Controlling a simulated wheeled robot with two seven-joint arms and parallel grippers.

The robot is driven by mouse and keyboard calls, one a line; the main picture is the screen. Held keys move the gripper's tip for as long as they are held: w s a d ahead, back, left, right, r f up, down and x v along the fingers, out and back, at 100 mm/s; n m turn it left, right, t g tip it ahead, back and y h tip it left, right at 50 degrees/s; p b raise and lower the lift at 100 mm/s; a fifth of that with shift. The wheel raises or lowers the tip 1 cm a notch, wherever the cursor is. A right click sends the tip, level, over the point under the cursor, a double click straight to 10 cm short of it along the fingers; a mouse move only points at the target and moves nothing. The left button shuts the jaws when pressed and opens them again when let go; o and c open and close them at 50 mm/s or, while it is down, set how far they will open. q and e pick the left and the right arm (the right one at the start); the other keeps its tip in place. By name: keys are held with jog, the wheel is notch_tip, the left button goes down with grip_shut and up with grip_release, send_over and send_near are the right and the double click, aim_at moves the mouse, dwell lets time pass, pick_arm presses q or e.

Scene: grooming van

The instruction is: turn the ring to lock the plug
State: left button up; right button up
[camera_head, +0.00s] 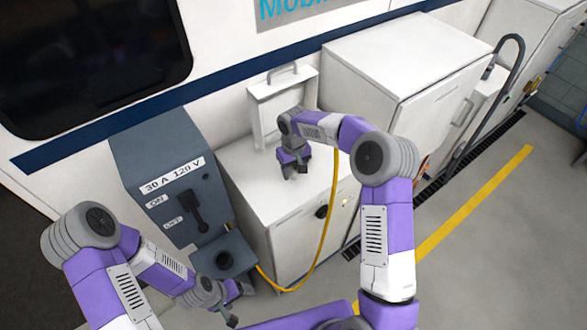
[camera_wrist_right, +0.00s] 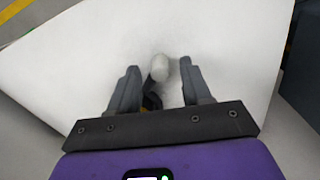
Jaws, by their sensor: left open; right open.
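A grey box below the switch panel carries a dark round socket (camera_head: 223,260). A yellow cable (camera_head: 325,250) hangs in a loop from behind my right arm to beside this box. My right gripper (camera_head: 295,171) is open above the white cabinet top. In the right wrist view, a pale rounded knob (camera_wrist_right: 160,68) on a dark stem shows between and beyond the open fingers (camera_wrist_right: 160,88); I cannot tell whether it is the plug. My left gripper (camera_head: 237,305) is open, low in front of the socket box and apart from the socket. No locking ring can be made out.
The grey switch panel (camera_head: 150,160) reads "30 A 120 V", its black lever (camera_head: 193,211) pointing down. A white case (camera_head: 268,112) stands behind my right gripper. A large white cabinet (camera_head: 405,65) stands to the right. Grey floor (camera_head: 480,265) is clear at lower right.

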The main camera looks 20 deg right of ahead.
jog(key=shift+c, duration=0.3)
grip_shut()
